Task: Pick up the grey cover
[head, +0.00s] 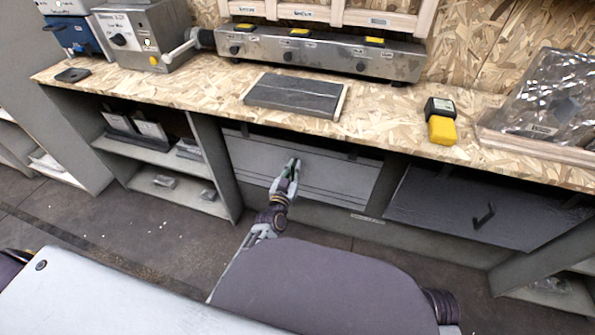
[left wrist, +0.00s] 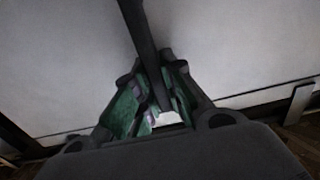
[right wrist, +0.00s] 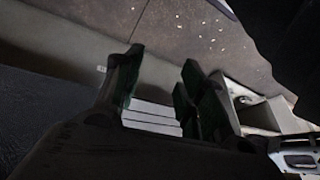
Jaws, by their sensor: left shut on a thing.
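The grey cover (head: 335,180) is a flat light-grey panel standing in the bay under the bench top. My left gripper (head: 291,168) is at its front, left of the middle. In the left wrist view, the panel (left wrist: 240,50) fills the upper part, and a dark bar handle (left wrist: 140,25) runs down between the fingers (left wrist: 158,100). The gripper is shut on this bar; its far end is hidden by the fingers. My right gripper (right wrist: 160,95) shows only in the right wrist view, with its fingers apart and nothing between them, over the floor and a pale slatted surface.
A dark panel with a black handle (head: 484,216) closes the bay to the right. Open shelves (head: 165,157) stand to the left. On the bench top (head: 213,100) lie a dark grey slab (head: 297,95) and a yellow-and-black device (head: 441,129). The floor (head: 150,235) at left is mostly clear.

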